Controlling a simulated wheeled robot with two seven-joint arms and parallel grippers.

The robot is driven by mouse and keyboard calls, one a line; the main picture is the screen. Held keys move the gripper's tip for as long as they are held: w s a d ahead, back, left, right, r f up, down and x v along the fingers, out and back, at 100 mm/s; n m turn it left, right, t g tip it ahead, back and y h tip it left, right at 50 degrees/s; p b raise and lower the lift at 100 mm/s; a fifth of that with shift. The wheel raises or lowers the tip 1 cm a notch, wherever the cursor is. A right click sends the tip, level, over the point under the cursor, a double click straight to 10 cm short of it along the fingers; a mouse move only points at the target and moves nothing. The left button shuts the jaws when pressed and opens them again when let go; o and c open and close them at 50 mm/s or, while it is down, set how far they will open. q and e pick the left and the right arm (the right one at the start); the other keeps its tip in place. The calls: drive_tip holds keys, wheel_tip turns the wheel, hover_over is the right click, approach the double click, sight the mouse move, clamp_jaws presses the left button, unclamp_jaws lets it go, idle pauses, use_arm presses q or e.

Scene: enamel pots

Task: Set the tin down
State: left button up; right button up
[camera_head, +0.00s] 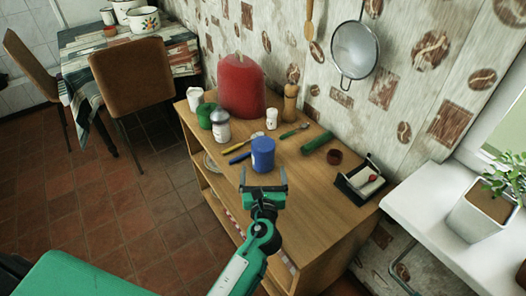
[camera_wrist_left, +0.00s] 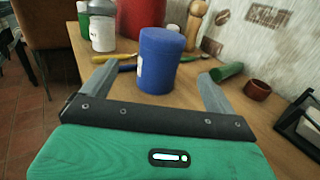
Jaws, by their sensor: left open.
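A blue tin with a lid (camera_head: 263,155) stands upright on the wooden cabinet top, near its front edge. It also shows in the left wrist view (camera_wrist_left: 160,62), between and beyond the fingers. My left gripper (camera_head: 264,178) is open, with its fingers pointing at the tin and spread wider than it. A gap shows on each side of the tin in the left wrist view. How far the fingertips reach along its sides is hard to tell. My right gripper is not in view.
On the cabinet (camera_head: 318,190) stand a red canister (camera_head: 241,87), a grey-lidded white jar (camera_head: 220,126), a green tin (camera_head: 206,116) and a wooden mill (camera_head: 290,103). A green cylinder (camera_head: 317,142), a brown cup (camera_head: 334,157) and a black-and-white box (camera_head: 362,182) are to the right.

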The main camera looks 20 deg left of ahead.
sight(263, 150)
use_arm(q)
drive_tip(key=x, duration=1)
drive_tip(key=shift+w+f, duration=0.1)
drive_tip(key=shift+f, duration=0.2)
drive_tip(key=shift+c, duration=0.3)
drive_tip(key=c, duration=1.1)
drive_tip(key=shift+c, duration=0.7)
drive_tip(key=shift+r, duration=0.15)
